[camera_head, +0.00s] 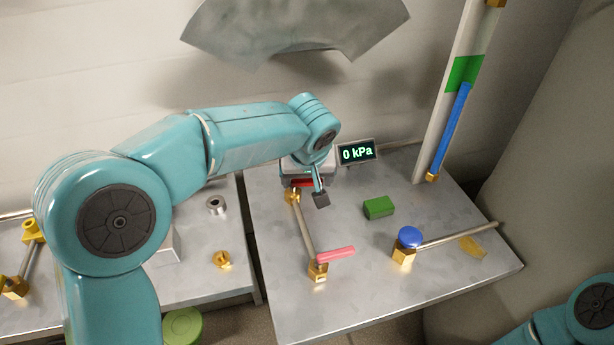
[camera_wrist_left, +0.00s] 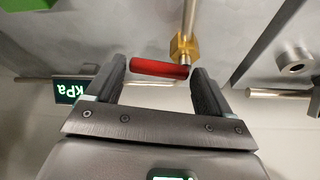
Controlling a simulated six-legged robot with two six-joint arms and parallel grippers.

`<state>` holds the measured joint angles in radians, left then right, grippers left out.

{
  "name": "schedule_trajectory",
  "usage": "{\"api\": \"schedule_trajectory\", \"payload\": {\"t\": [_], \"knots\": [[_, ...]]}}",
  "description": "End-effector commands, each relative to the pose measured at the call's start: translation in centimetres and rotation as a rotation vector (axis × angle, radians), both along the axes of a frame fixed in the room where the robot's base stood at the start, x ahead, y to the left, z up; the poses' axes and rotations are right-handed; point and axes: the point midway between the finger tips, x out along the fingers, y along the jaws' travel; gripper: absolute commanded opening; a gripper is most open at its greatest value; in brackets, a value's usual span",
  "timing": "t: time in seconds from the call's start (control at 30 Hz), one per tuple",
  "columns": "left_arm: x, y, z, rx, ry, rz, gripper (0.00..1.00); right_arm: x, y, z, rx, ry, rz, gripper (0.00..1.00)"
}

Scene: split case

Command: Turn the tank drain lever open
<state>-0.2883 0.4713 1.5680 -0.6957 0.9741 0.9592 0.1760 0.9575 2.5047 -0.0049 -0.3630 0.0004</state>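A red lever (camera_head: 302,182) sits on a brass valve (camera_head: 292,196) at the far end of a short pipe. In the left wrist view the red lever (camera_wrist_left: 160,69) spans most of the gap between my fingers, beside its brass fitting (camera_wrist_left: 183,48). My left gripper (camera_wrist_left: 160,78) is open; whether its fingers touch the lever is unclear. In the head view one dark finger of it (camera_head: 321,199) shows beside the lever. A second, pink-red lever (camera_head: 336,254) is on the near brass valve (camera_head: 318,271). No label tells which lever is the drain. My right gripper is out of view.
A display (camera_head: 357,152) reads 0 kPa. A green block (camera_head: 378,207) and a blue knob (camera_head: 410,237) on a brass valve stand to the right. A tall gauge column (camera_head: 450,110) rises behind. A gap separates the left table (camera_head: 205,290).

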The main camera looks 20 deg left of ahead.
Motion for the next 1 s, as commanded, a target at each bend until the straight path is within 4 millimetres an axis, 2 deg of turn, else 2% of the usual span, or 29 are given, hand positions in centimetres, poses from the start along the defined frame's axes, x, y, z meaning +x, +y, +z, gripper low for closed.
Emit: {"api": "schedule_trajectory", "payload": {"t": [0.03, 0.1, 0.53, 1.0], "knots": [[0.0, 0.0, 0.0, 0.0, 0.0, 0.0, 0.64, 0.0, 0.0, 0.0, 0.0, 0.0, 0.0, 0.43], [0.0, 0.0, 0.0, 0.0, 0.0, 0.0, 0.44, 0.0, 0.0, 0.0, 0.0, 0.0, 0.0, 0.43], [-0.3, 0.1, 0.1, 0.0, -0.001, -0.076, 0.44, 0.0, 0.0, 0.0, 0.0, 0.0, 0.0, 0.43], [-1.5, 0.5, 0.4, 0.0, -0.002, -0.468, 0.44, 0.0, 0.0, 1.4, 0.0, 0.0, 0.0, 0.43]]}}
